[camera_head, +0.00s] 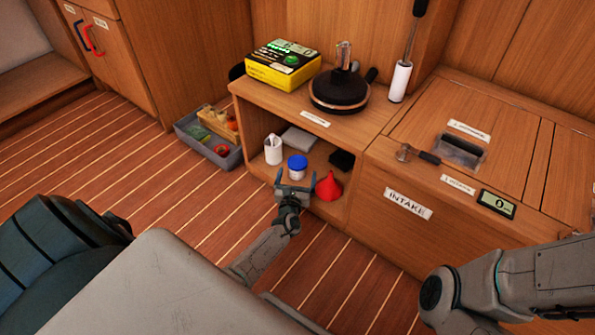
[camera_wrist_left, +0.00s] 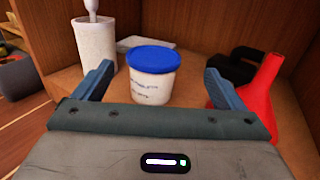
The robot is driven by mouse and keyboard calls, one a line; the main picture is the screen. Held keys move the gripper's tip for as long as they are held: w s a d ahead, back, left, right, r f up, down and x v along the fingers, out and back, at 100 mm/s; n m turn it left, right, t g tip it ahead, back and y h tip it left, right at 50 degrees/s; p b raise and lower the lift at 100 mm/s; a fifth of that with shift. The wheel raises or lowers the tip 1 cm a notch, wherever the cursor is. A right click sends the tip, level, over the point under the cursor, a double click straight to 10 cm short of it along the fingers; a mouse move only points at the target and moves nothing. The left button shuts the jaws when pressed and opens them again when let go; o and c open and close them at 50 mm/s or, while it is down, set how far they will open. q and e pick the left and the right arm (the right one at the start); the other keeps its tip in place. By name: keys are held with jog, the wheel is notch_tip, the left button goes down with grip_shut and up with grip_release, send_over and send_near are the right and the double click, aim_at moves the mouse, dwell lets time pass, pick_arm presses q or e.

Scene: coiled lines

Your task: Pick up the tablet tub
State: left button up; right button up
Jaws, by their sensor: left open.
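The tablet tub (camera_head: 297,166) is a small white tub with a blue lid. It stands upright on the floor of the open cabinet shelf. In the left wrist view the tub (camera_wrist_left: 153,80) stands centred between and beyond my two blue fingers. My left gripper (camera_head: 295,185) is open and empty, just in front of the tub. In the left wrist view the left gripper (camera_wrist_left: 156,85) shows its fingers apart, with the tub not gripped. My right arm enters at the lower right of the head view, but its gripper is out of view.
A red funnel (camera_head: 329,186) stands close to the right of the tub. A white roll or brush holder (camera_head: 273,149) stands to its left. A grey flat item (camera_head: 298,139) and a black object (camera_head: 342,159) lie behind. The cabinet top (camera_head: 318,105) overhangs the shelf.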

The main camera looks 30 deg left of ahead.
aim_at(297, 162)
pick_arm(q)
jog(key=b+x, duration=0.1)
jog(key=x, duration=0.2)
jog(key=b+x, duration=0.1)
jog(key=x, duration=0.1)
jog(key=shift+w+a, duration=0.15)
jog(key=shift+a, duration=0.4)
jog(key=shift+w+a+r, duration=0.1)
jog(key=shift+w, duration=0.15)
jog(key=c, duration=1.1)
